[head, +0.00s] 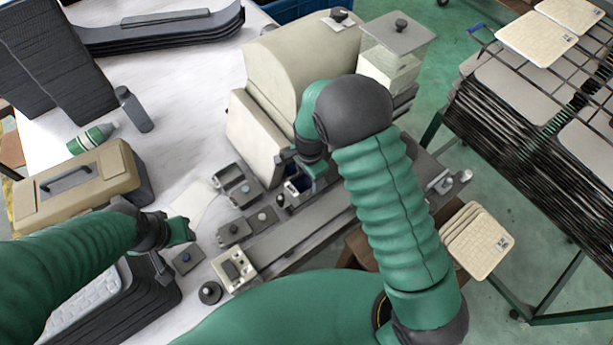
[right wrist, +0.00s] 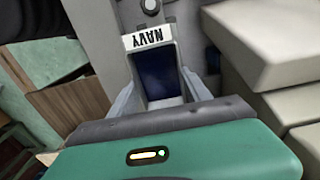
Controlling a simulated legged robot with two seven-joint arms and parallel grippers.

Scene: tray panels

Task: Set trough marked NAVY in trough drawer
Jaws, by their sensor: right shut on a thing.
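The trough marked NAVY (right wrist: 149,39) has a white label, upside down in the right wrist view, and a dark blue inside. My right gripper (right wrist: 160,88) is shut on it, one finger on each side. In the head view the trough (head: 297,185) shows as a small pale box with a dark inside, under my right gripper (head: 308,170), beside the cream machine. The forearm hides part of that area. My left gripper (head: 180,233) is over the white table, near a grey plate with a blue knob; its fingers are too small to read. I cannot tell which part is the trough drawer.
A cream machine (head: 300,62) stands behind the right gripper. Several small grey knobbed parts (head: 234,231) lie left of the long grey rail (head: 305,225). A tan toolbox (head: 80,186) stands at left. A wire rack (head: 525,120) with pale panels is at right.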

